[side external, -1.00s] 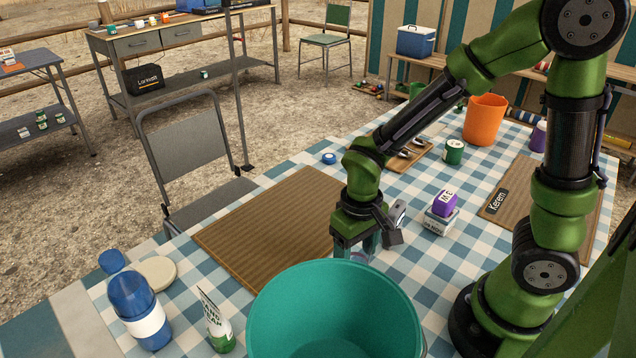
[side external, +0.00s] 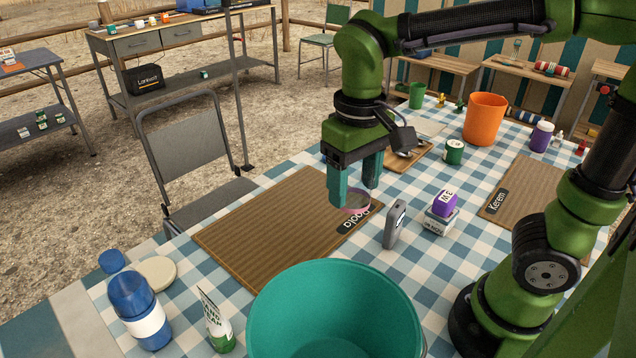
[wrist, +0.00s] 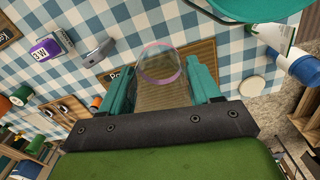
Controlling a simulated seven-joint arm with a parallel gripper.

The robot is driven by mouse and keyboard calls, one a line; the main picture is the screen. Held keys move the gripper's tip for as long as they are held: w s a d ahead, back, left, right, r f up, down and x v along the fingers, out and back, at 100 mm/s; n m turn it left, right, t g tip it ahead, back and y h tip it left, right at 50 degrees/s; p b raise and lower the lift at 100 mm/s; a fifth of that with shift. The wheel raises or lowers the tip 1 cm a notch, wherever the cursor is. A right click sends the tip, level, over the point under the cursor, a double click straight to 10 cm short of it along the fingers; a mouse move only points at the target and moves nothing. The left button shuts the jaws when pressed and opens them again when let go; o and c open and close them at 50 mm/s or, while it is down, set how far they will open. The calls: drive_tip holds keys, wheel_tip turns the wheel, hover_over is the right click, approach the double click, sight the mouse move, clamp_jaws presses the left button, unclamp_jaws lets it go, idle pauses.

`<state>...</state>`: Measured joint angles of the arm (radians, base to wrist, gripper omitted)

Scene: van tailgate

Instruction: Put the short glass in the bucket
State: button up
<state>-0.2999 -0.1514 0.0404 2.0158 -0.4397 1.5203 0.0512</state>
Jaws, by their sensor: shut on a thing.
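My gripper (side external: 354,187) is shut on the short glass (side external: 356,203), a clear tumbler with a pinkish rim. It holds the glass in the air above the right end of the brown mat. In the wrist view the glass (wrist: 160,66) sits between the two teal fingertips (wrist: 161,85). The teal bucket (side external: 262,312) stands open at the front of the table, nearer the camera than the glass and lower. A bit of its rim (wrist: 255,12) shows at the top right of the wrist view. The bucket's floor is hidden.
A blue bottle (side external: 138,310) and hand cream tube (side external: 216,325) stand left of the bucket. An orange bucket (side external: 484,118) stands farther back.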

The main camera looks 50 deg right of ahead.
drive_tip(key=shift+n, duration=0.6)
drive_tip(key=s+a, duration=0.1)
drive_tip(key=a, duration=0.5)
drive_tip(key=s+a, duration=0.1)
drive_tip(key=a, duration=0.2)
drive_tip(key=shift+s+a, duration=0.25)
drive_tip(key=shift+s, duration=0.05)
drive_tip(key=s+a, duration=0.4)
drive_tip(key=a, duration=0.3)
approach(336, 354)
drive_tip(key=shift+n, duration=0.3)
drive_tip(key=a, duration=0.4)
drive_tip(key=shift+w+a+f, duration=0.2)
drive_tip(key=shift+f, duration=2.4)
drive_tip(key=o, duration=1.1)
drive_tip(key=shift+f, duration=0.1)
drive_tip(key=shift+c, duration=0.2)
